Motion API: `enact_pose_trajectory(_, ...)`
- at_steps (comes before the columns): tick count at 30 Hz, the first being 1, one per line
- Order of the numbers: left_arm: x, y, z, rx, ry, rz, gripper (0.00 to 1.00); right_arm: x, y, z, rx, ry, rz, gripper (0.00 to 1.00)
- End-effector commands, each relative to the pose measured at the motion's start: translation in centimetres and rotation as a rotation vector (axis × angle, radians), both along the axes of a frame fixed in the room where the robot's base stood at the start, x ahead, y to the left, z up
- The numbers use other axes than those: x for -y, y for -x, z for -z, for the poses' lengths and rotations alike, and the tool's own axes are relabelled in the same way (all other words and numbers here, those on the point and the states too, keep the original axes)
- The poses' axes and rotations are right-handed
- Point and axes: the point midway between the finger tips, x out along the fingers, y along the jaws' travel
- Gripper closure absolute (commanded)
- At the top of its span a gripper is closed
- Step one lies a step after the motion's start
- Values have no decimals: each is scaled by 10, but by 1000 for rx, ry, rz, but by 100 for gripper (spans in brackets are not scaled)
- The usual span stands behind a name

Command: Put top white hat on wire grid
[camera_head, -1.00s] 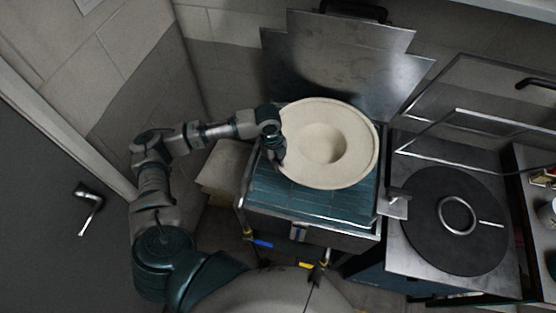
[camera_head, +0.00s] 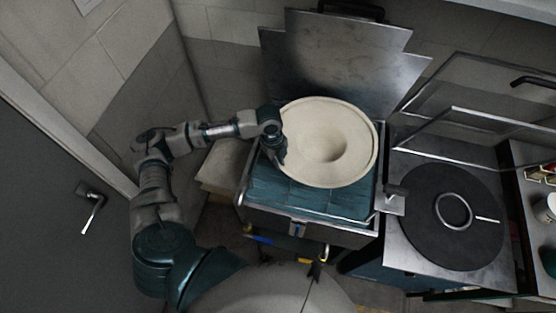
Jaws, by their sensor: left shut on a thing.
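A white hat (camera_head: 350,160) lies over the blue-green tiled top (camera_head: 310,198) of the metal-framed unit. Its round brim is wide, and the hollow at its middle faces me. My left gripper (camera_head: 281,158) is at the brim's left edge and is shut on it. The fingertips are partly hidden at the brim. I cannot tell whether the hat touches the surface below it. My right gripper does not show. I cannot make out a wire grid for certain; the surface beneath the hat is largely covered.
A raised metal lid (camera_head: 335,60) stands behind the hat. To the right is a press with a round black plate (camera_head: 453,240) and an open metal frame (camera_head: 490,130). A grey door (camera_head: 60,230) is at left. Shelves with small items stand at far right.

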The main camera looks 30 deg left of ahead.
Motion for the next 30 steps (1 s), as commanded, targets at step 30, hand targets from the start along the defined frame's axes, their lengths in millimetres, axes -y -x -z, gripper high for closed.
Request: enact_pose_trajectory(30,0,0,9,1,0,0,100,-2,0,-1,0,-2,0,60)
